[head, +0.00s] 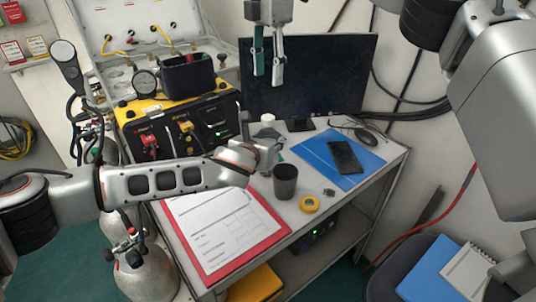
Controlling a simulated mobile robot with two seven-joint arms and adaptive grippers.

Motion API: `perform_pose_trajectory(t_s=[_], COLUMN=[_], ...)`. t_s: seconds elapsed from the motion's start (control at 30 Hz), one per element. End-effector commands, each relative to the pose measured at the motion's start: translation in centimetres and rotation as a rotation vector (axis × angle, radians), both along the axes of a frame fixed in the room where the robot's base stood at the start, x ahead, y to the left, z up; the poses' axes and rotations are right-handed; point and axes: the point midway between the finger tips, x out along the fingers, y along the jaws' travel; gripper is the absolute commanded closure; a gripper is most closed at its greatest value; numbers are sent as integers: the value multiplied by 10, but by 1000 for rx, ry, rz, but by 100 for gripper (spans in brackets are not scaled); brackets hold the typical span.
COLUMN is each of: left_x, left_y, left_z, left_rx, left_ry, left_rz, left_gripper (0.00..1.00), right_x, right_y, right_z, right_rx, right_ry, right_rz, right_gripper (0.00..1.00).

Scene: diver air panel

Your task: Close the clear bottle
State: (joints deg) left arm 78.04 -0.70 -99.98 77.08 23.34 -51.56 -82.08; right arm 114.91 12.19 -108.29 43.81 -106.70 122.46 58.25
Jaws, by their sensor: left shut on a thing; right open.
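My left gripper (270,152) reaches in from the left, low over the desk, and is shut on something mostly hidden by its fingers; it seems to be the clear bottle. A small white round piece (267,118) shows just above and behind this gripper; I cannot tell whether it is the bottle's cap or top. My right gripper (268,75) hangs from above, fingers pointing down, open and empty. It is above the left gripper in the picture, in front of the monitor's left part.
A blue folder (318,160) with a black phone (343,156) is at right. The monitor (330,75) and yellow-black air panel (170,122) stand behind.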

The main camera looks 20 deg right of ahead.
Motion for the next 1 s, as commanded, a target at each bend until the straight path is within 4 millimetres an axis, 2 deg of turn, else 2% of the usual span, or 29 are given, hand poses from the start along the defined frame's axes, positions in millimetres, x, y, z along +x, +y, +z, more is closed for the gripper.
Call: perform_pose_trajectory(t_s=[0.1, 0.13, 0.2, 0.67, 1.0], left_x=[0, 0, 0, -5, -41], left_y=[0, 0, 0, 4, 29], left_z=[0, 0, 0, 2, 21], left_rx=[0, 0, 0, 0, -1], left_ry=[0, 0, 0, 0, 1], left_rz=[0, 0, 0, 0, -1], left_gripper=[100, 50, 38, 38, 38], right_x=[0, 0, 0, 0, 0], right_y=[0, 0, 0, 0, 0], right_z=[0, 0, 0, -1, 0], right_rx=[0, 0, 0, 0, 0], right_ry=[0, 0, 0, 0, 0], right_rz=[0, 0, 0, 0, 0], right_gripper=[57, 57, 57, 57, 57])
